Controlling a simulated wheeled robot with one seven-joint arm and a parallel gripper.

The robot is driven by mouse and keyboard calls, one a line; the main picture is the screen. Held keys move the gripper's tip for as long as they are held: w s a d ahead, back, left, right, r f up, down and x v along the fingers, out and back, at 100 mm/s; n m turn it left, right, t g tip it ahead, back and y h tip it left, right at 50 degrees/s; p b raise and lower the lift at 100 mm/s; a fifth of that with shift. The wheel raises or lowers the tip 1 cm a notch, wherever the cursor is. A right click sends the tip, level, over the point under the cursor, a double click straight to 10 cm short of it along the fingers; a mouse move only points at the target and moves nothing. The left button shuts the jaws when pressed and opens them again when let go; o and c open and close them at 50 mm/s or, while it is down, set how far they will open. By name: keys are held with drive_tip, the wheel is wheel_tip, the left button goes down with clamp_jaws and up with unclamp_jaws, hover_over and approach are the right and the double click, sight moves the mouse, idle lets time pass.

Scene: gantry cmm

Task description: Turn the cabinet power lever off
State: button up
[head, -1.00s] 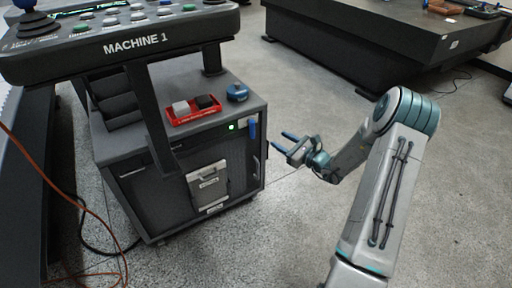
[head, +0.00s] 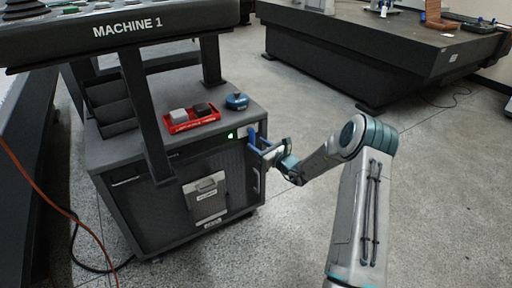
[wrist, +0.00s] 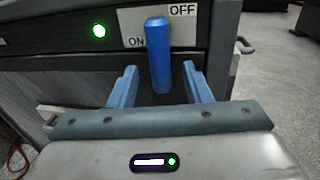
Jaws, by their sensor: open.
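The blue power lever (wrist: 158,55) stands upright on the cabinet's front, beside a white plate (wrist: 185,22) marked ON at its left and OFF at its upper right. A green light (wrist: 99,31) glows to its left. My gripper (wrist: 160,85) is open, with one blue finger on each side of the lever's lower end. I cannot tell whether either finger touches it. In the head view my gripper (head: 262,146) is at the upper right corner of the cabinet (head: 150,202) front and partly hides the lever.
A red tray (head: 192,124) with a grey and a black block and a blue knobbed object (head: 237,101) sit on the cabinet top. The MACHINE 1 console (head: 125,40) overhangs it. A door handle (head: 256,181) is below my gripper. Open floor (head: 290,230) lies to the right.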

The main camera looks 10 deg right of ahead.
drive_tip(key=shift+x, duration=0.85)
clamp_jaws()
drive_tip(key=shift+d, duration=0.1)
drive_tip(key=shift+d, duration=0.1)
